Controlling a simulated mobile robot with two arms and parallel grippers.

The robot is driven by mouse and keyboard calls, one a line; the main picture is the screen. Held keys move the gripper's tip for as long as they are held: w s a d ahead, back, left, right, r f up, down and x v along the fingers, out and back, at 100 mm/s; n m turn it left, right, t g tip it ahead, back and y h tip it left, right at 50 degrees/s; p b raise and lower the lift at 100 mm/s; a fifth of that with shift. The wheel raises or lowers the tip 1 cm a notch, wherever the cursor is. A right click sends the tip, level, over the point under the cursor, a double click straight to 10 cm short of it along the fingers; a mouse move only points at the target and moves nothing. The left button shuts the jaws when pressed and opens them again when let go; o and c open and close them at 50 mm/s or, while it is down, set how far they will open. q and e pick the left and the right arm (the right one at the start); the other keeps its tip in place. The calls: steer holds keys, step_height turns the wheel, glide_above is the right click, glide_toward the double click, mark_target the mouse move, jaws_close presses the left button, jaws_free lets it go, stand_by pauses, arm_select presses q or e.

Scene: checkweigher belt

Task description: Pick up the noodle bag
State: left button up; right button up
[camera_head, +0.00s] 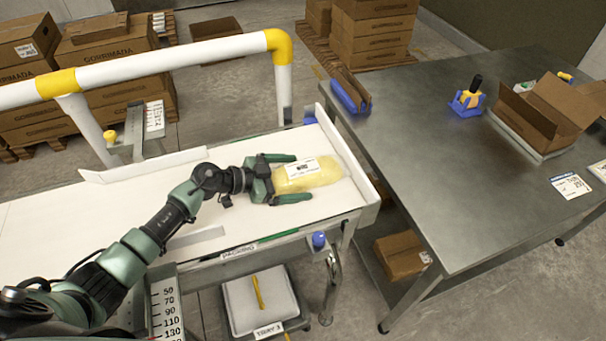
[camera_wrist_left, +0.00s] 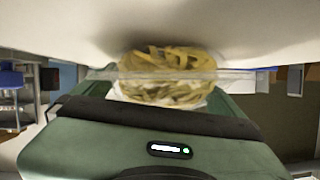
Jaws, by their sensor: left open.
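The noodle bag (camera_head: 313,174) is a clear bag of yellow noodles with a white label, lying at the right end of the white belt (camera_head: 130,205). My left gripper (camera_head: 291,178) is open, its green fingers reaching along either side of the bag's left end. The noodle bag also shows in the left wrist view (camera_wrist_left: 168,76), straight ahead of the gripper. I cannot tell whether the fingers touch it. My right gripper is not in view.
A low white wall (camera_head: 349,152) closes the belt's right end. A white and yellow guard rail (camera_head: 170,60) runs behind the belt. A metal table (camera_head: 430,150) stands at right with an open cardboard box (camera_head: 550,112). A grey tray (camera_head: 235,300) sits below the belt.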

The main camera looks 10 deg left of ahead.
arm_select(q)
steer(key=c, duration=1.9)
steer(key=shift+w+r, duration=0.1)
steer(key=shift+c, duration=0.6)
steer(key=shift+r, duration=0.1)
